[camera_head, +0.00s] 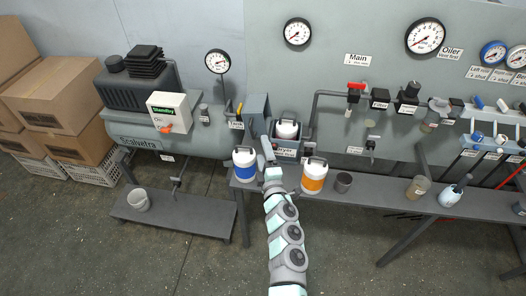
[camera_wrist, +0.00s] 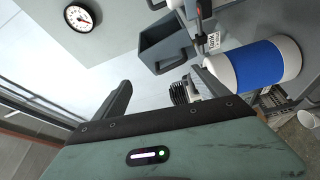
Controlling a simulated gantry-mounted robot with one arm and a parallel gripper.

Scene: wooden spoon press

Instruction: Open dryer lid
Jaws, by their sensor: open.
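The dryer (camera_head: 286,153) is a small grey box labelled "Dryer" at the back of the bench, in the middle of the head view. Its top looks uncovered, and a white-topped canister (camera_head: 287,129) shows in it. A grey hollow panel (camera_head: 257,112), which looks like the lid, stands raised at its left. In the wrist view a grey hollow box shape with a handle (camera_wrist: 165,48), probably this lid, lies beyond the fingers. My gripper (camera_head: 268,152) is in front of the dryer, between the blue and orange jars. Its fingers (camera_wrist: 165,92) are apart with nothing between them.
A blue-banded white jar (camera_head: 245,164) stands close left of my gripper and fills the right of the wrist view (camera_wrist: 265,66). Pipes and valves (camera_head: 355,96) line the wall.

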